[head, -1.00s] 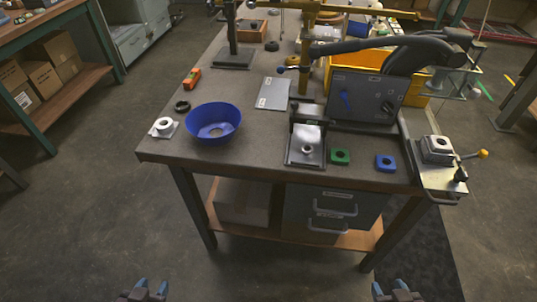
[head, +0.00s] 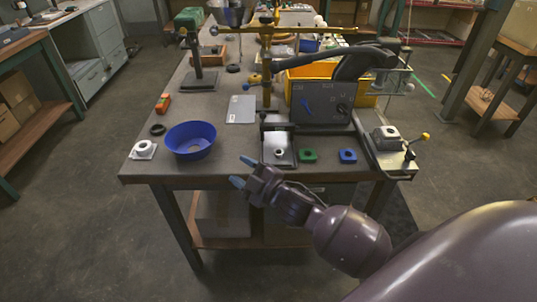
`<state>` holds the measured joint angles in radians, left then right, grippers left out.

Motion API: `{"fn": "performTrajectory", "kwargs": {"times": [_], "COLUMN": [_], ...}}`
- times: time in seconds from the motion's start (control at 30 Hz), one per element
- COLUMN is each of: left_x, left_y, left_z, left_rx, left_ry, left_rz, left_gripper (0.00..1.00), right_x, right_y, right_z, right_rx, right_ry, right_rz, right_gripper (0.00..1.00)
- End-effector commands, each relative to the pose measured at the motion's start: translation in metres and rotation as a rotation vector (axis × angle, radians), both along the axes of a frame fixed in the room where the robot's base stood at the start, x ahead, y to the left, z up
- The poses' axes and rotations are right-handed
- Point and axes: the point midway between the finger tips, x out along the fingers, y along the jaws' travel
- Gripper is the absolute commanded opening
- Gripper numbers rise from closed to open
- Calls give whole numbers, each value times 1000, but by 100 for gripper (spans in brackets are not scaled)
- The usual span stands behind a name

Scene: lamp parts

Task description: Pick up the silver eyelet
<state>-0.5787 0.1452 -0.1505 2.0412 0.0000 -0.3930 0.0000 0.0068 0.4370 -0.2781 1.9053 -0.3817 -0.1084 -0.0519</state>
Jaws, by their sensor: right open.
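A small silvery ring, which looks like the eyelet, sits on the metal plate (head: 279,140) of the lever press; its ring shape (head: 279,153) is small in the head view. A whitish ring (head: 144,147) on a small pale plate lies at the table's left front corner, and I cannot tell from its look whether it is also an eyelet. My right gripper (head: 242,172) is open and empty, its blue-tipped fingers pointing left at the table's front edge, below and left of the press plate. My left gripper is out of view.
A clamp fixture (head: 388,143) is at right.

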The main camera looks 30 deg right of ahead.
Motion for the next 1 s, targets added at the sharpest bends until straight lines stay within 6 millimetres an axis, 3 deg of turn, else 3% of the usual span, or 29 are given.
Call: {"fn": "performTrajectory", "kwargs": {"times": [0.03, 0.1, 0.3, 0.43, 0.53, 0.67, 0.77, 1.0], "left_x": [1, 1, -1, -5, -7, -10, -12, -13], "left_y": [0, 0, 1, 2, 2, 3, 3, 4], "left_z": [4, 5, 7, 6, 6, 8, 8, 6], "left_rx": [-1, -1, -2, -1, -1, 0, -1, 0], "left_ry": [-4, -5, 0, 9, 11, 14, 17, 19], "left_rz": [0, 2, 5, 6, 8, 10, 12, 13], "left_gripper": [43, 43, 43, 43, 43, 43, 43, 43], "right_x": [16, 32, 62, 73, 79, 86, 91, 90], "right_y": [7, 17, 47, 57, 54, 33, 5, -85], "right_z": [25, 51, 109, 123, 119, 105, 90, 64], "right_rx": [-85, -210, -637, -963, -1209, -1509, -1715, -2061], "right_ry": [-90, -208, -554, -745, -844, -907, -901, -721], "right_rz": [50, 120, 362, 553, 715, 945, 1139, 1648], "right_gripper": [49, 49, 49, 49, 49, 49, 49, 49]}}
